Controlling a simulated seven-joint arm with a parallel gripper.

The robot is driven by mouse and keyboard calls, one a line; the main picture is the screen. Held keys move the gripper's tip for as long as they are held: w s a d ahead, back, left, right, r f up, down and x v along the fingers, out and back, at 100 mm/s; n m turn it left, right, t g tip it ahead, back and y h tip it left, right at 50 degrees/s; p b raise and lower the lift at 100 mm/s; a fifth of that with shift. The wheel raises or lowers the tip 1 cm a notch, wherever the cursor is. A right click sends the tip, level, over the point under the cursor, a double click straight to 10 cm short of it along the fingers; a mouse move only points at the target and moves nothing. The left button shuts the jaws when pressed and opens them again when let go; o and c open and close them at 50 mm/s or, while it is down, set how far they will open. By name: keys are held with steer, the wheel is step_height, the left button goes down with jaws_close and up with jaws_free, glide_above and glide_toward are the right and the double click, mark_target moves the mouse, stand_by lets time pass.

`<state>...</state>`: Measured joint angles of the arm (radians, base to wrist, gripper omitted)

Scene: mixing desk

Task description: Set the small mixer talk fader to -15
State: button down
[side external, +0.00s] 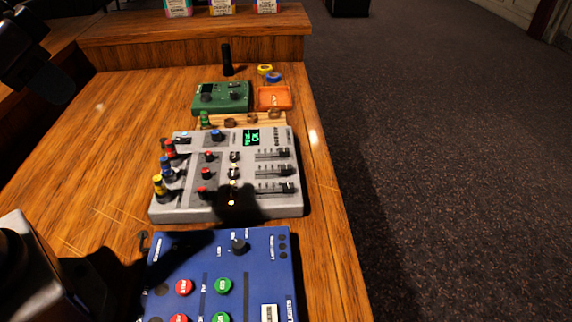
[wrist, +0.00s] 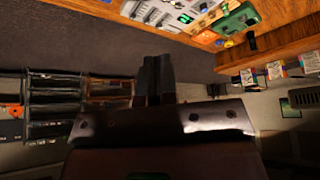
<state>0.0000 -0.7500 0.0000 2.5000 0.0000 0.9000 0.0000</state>
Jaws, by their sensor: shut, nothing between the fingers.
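The small mixer (side external: 190,205) is a grey console on the wooden desk in the side external view, with a small green-lit display. Three black faders run across its right part: the upper one (side external: 284,152), the middle one (side external: 285,170) and the lower one (side external: 287,187). Their knobs sit towards the right of their slots. Labels are too small to read, so I cannot tell which is talk. In the wrist view part of the mixer (wrist: 160,12) shows at the top edge. My gripper (wrist: 153,62) is shut and empty, well apart from the mixer.
A blue panel (side external: 205,260) with red and green buttons stands nearer than the mixer. Behind it are a green box (side external: 221,97), an orange tray (side external: 275,98) and tape rolls (side external: 265,69). Cables are plugged along the mixer's left. The desk's left part is mostly clear.

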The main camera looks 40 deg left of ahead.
steer(key=c, duration=1.8)
jaws_free()
steer(key=shift+c, duration=0.2)
steer(key=o, duration=0.4)
steer(key=shift+f, duration=0.1)
steer(key=shift+c, duration=0.2)
steer(key=o, duration=0.4)
steer(key=shift+w+d+f+g, duration=0.1)
steer(key=shift+w+f+g, duration=0.25)
steer(key=shift+f, duration=0.15)
steer(key=shift+w+d+f+g, duration=0.1)
steer(key=shift+w+f+g, duration=0.1)
steer(key=shift+f+g, duration=0.2)
steer(key=shift+o, duration=0.2)
steer(key=m+g, duration=0.4)
steer(key=m, duration=0.5)
glide_above(286, 166)
step_height(286, 166, down, 16)
step_height(286, 166, down, 13)
steer(key=shift+r, duration=0.15)
jaws_close()
